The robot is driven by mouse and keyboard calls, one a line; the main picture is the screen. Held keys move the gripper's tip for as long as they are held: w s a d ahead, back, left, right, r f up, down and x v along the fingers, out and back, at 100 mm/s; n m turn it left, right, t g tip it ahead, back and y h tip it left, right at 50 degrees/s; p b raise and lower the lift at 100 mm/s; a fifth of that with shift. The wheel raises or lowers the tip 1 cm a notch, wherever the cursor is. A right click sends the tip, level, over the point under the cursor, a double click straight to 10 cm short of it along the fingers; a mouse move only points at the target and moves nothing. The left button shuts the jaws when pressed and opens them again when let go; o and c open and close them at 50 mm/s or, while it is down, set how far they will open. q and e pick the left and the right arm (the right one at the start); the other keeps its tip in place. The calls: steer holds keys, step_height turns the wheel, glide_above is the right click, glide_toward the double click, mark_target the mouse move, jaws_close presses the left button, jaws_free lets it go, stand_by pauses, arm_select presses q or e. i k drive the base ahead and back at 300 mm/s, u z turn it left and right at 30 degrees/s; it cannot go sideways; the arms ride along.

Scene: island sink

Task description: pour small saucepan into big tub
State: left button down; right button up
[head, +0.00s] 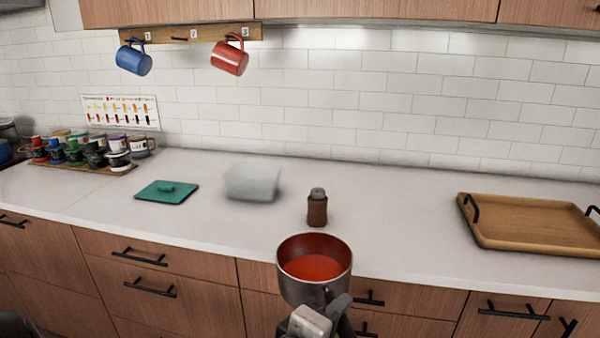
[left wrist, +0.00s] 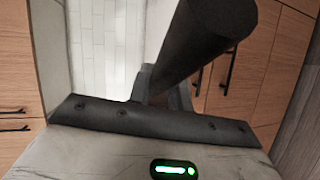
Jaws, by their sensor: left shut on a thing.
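The small saucepan (head: 303,292) is a metal pot with red-orange contents, held roughly upright in front of the counter's front edge in the head view. My left gripper (head: 330,312) is shut on its handle. In the left wrist view a thick dark bar, seemingly the saucepan's handle (left wrist: 212,35), rises from between the fingers; the pot itself is out of that view. The big tub (head: 252,184), whitish and translucent, stands on the counter behind and left of the saucepan, apart from it. Its inside is too blurred to tell. My right gripper is not in view.
A brown bottle (head: 317,208) stands on the counter just behind the saucepan, right of the tub. A green lid (head: 160,195) lies left of the tub. A wooden tray (head: 530,226) is at right, and several small jars (head: 75,158) at left. Bare counter lies between bottle and tray.

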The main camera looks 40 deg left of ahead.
mark_target(257, 182)
steer(key=z, duration=1.5)
steer(key=k, duration=1.15)
steer(key=u, duration=2.3)
steer(key=i, duration=0.45)
